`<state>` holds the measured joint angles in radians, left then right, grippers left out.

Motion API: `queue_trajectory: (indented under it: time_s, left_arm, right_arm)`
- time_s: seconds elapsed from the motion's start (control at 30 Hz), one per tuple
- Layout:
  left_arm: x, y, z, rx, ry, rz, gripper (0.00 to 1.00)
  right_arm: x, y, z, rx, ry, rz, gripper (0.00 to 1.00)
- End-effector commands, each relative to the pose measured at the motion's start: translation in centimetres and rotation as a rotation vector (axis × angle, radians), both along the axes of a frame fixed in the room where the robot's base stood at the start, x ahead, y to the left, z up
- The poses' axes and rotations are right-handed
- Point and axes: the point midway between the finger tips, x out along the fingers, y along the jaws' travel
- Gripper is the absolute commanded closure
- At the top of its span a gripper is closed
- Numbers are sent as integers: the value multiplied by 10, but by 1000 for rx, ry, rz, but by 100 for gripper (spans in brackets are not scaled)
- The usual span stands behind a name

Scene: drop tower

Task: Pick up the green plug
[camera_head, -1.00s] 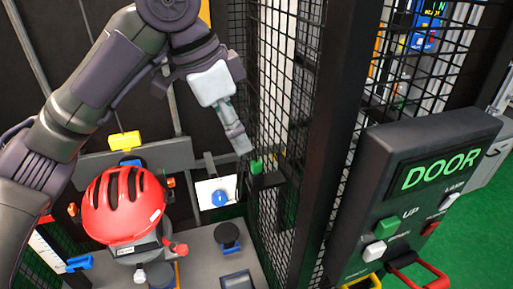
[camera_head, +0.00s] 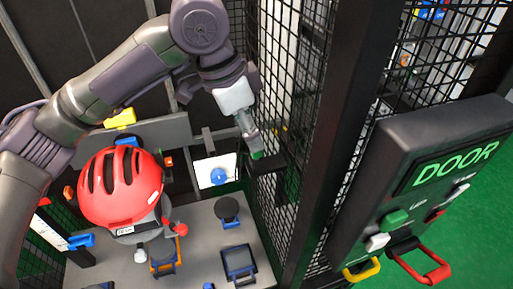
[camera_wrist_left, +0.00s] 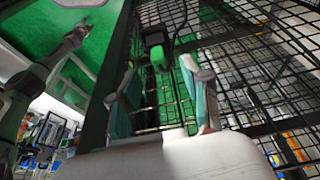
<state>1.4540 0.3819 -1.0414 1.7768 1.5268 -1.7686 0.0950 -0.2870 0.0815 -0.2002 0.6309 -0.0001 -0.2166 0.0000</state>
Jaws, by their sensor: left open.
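The green plug (camera_head: 257,155) is a small green block on a dark holder beside the wire mesh, right of the white card with the blue knob. In the left wrist view, the green plug (camera_wrist_left: 155,39) shows beyond my fingertips, in front of the mesh. My left gripper (camera_head: 250,134) reaches down from above, its fingertips just over the plug in the head view. In the left wrist view, my left gripper (camera_wrist_left: 163,85) is open with two teal-padded fingers apart and nothing visible between them. Whether it touches the plug is hard to tell. My right gripper is not seen.
A black post (camera_head: 335,120) and wire mesh (camera_head: 285,60) stand close on the right. A red helmet (camera_head: 120,190) sits on the grey bench (camera_head: 200,225) below my arm, near a black round knob (camera_head: 228,208).

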Motion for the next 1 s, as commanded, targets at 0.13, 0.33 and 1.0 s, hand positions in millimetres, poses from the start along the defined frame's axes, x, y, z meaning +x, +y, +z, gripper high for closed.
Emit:
queue_trajectory:
  time_s: [0.13, 0.33, 1.0]
  left_arm:
    - [2, -6, -20, 1, 2, -1, 52]
    - [3, -9, -33, 0, -1, 0, 52]
    - [3, -9, -32, 0, -1, 0, 100]
  right_arm:
    - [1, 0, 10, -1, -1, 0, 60]
    - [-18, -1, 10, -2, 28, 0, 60]
    - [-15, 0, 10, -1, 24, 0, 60]
